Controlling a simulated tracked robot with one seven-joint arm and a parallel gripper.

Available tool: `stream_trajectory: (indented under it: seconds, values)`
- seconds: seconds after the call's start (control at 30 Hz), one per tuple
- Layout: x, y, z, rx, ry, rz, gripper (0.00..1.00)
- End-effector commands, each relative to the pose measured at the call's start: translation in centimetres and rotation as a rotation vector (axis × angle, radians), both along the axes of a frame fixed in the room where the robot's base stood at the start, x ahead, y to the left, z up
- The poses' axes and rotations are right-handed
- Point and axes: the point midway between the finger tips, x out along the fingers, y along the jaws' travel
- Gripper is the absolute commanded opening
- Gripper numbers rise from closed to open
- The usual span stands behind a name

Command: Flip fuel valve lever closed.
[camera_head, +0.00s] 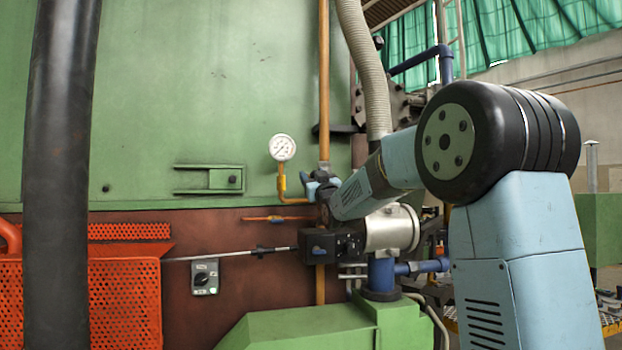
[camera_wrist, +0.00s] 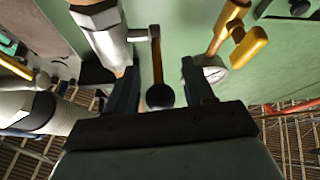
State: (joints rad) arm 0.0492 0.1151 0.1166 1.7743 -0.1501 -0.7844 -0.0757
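The fuel valve lever (camera_wrist: 157,62) shows in the wrist view as a thin brownish rod with a dark rounded knob at its end. My gripper (camera_wrist: 160,72) is open, with one dark finger on each side of the lever. A gap shows between the lever and each finger, and the knob lies close to the palm. In the head view, my gripper (camera_head: 322,186) is at the vertical orange pipe (camera_head: 323,90), left of my forearm. The lever cannot be made out there; my gripper and arm likely hide it.
A round pressure gauge (camera_head: 282,147) on a brass pipe is just left of my gripper; it also shows in the wrist view (camera_wrist: 214,72). Below are a black box (camera_head: 327,247) and a silver cylinder (camera_head: 391,229). The green furnace wall (camera_head: 200,80) stands close behind.

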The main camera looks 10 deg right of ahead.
Motion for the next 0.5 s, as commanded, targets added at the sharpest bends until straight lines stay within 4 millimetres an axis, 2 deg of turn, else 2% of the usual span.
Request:
stream_trajectory:
  seconds: [0.27,0.37,0.5]
  values:
    - [-0.5,-0.1,-0.1,0.001,-0.001,-0.001,0.53]
    - [-1.4,-0.3,-0.7,0.0,0.001,-0.002,0.53]
    - [-3.6,-0.7,-1.8,0.0,0.001,-0.002,0.53]
